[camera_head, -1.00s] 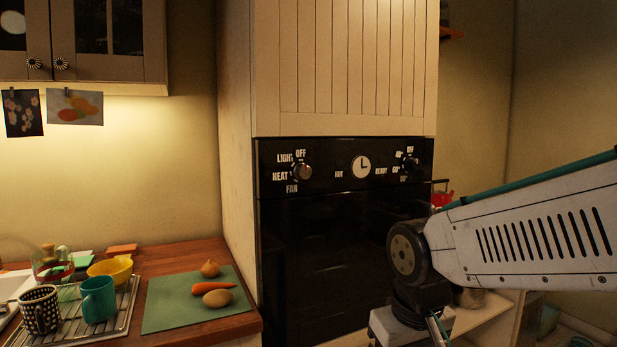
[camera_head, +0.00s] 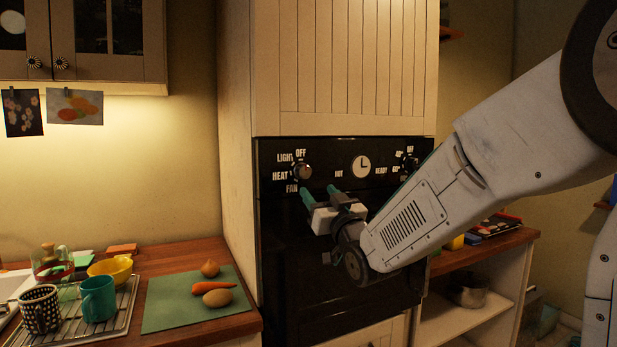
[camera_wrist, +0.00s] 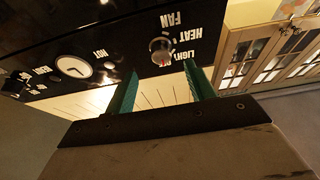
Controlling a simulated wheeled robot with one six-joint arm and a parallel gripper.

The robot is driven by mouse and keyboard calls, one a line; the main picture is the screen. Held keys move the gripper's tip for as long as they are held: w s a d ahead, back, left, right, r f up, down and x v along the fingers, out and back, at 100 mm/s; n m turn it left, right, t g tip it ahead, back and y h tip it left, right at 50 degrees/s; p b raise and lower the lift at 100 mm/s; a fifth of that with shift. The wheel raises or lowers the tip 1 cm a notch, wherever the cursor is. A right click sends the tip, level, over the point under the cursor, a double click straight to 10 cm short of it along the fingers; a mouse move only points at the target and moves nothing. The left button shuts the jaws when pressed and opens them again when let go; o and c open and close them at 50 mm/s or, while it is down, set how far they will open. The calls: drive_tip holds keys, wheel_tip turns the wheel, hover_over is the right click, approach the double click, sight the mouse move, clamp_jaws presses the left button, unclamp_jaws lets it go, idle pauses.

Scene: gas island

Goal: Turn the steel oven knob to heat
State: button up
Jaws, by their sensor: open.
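The steel oven knob (camera_head: 302,171) is on the left of the black oven panel, ringed by the labels OFF, LIGHT, HEAT and FAN. In the wrist view the knob (camera_wrist: 161,46) shows past the fingertips, with a small red mark that seems to face the OFF side. My gripper (camera_head: 320,190) is open and empty, just below and right of the knob in the head view, apart from it. Its two green fingers (camera_wrist: 161,78) frame the space below the knob in the wrist view.
A clock (camera_head: 361,167) and a second knob (camera_head: 409,161) are to the right on the panel. A green board (camera_head: 165,318) with vegetables and a rack with mugs (camera_head: 98,299) stand on the left counter.

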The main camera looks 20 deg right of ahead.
sight(306, 173)
drive_tip(key=x, duration=0.7)
drive_tip(key=shift+w+r, duration=0.2)
drive_tip(key=shift+r, duration=0.3)
drive_tip(key=c, duration=1)
